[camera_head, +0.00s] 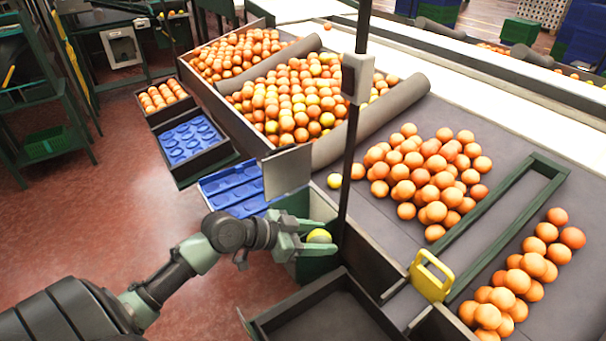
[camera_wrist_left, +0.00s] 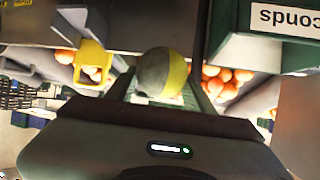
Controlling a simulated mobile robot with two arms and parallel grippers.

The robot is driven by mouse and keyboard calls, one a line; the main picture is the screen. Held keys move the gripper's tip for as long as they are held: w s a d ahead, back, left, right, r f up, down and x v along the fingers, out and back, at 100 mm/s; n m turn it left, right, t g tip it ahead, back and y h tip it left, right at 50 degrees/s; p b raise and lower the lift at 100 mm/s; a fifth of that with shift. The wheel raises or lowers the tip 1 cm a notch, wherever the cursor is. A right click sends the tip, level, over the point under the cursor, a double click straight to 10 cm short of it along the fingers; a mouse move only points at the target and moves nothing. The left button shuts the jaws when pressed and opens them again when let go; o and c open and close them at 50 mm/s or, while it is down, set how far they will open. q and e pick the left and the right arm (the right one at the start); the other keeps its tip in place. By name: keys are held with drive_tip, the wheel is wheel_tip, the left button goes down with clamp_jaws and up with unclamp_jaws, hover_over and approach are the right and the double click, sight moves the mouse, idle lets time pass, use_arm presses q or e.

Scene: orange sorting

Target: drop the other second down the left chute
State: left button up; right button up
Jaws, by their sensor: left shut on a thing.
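My left gripper (camera_head: 305,238) is shut on a yellow and grey-green fruit (camera_head: 319,236). In the left wrist view the held fruit (camera_wrist_left: 172,70) shows between the fingers, one side yellow and the other dull grey-green. A green chute (camera_head: 318,266) stands right behind and below the fingers, at the table's left edge. In the left wrist view a green box edge (camera_wrist_left: 229,52) carries a white label (camera_wrist_left: 283,18) reading "conds", upside down. My right gripper is not in view.
A thin dark post (camera_head: 352,150) rises close beside the gripper. Loose oranges (camera_head: 430,175) are piled on the table (camera_head: 400,248). A yellow handle (camera_head: 431,277) stands at the front. Blue trays (camera_head: 236,190) lie left of the chute; an empty dark tray (camera_head: 325,318) is in front.

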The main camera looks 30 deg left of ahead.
use_arm(q)
drive_tip(key=w+a+r+n+t+y+p, duration=0.25)
drive_tip(key=w+a+n+y+p, duration=0.2)
drive_tip(key=w+a, duration=0.7)
drive_tip(key=shift+n+g, duration=0.25)
drive_tip(key=f+b, duration=0.1)
drive_tip(key=b, duration=0.1)
drive_tip(key=f+b, duration=0.4)
drive_tip(key=shift+a+f, duration=0.15)
drive_tip(key=shift+a, duration=0.25)
drive_tip(key=shift+s, duration=0.1)
drive_tip(key=o, duration=1.3)
drive_tip(key=shift+o, duration=1.1)
drive_tip(key=shift+s, duration=0.1)
drive_tip(key=v, duration=0.7)
drive_tip(key=shift+s+r+b, duration=0.25)
drive_tip(key=shift+b, duration=0.1)
